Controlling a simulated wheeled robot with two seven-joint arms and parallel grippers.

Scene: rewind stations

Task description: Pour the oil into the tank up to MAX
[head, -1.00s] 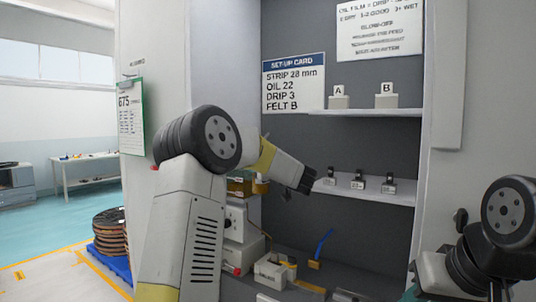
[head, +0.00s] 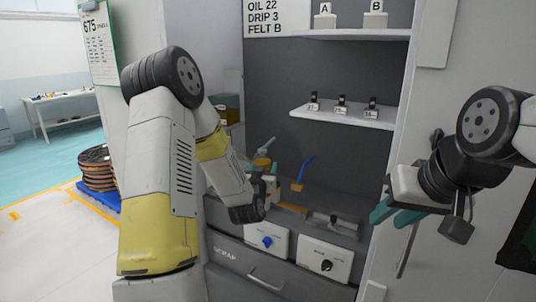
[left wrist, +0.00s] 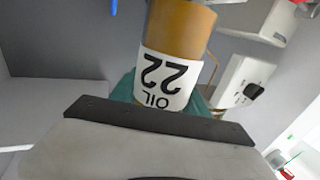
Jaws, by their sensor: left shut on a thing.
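My left gripper (head: 262,192) is shut on an amber oil bottle (left wrist: 183,25) with a white "OIL 22" label. In the left wrist view the teal fingers (left wrist: 165,92) close around the labelled part, and the lettering appears upside down. In the head view my forearm and wrist largely hide that grip; an amber top (head: 262,162) with a grey spout shows just beyond it, above the bench. My right gripper (head: 396,214) is at the right, its teal fingers apart, seemingly empty. I cannot make out the tank or a MAX mark.
A blue-handled tool (head: 304,170) stands at the back of the bench. Control boxes with a blue knob (head: 266,241) and a black knob (head: 327,265) are at the front. A shelf (head: 345,117) holds several small labelled pieces.

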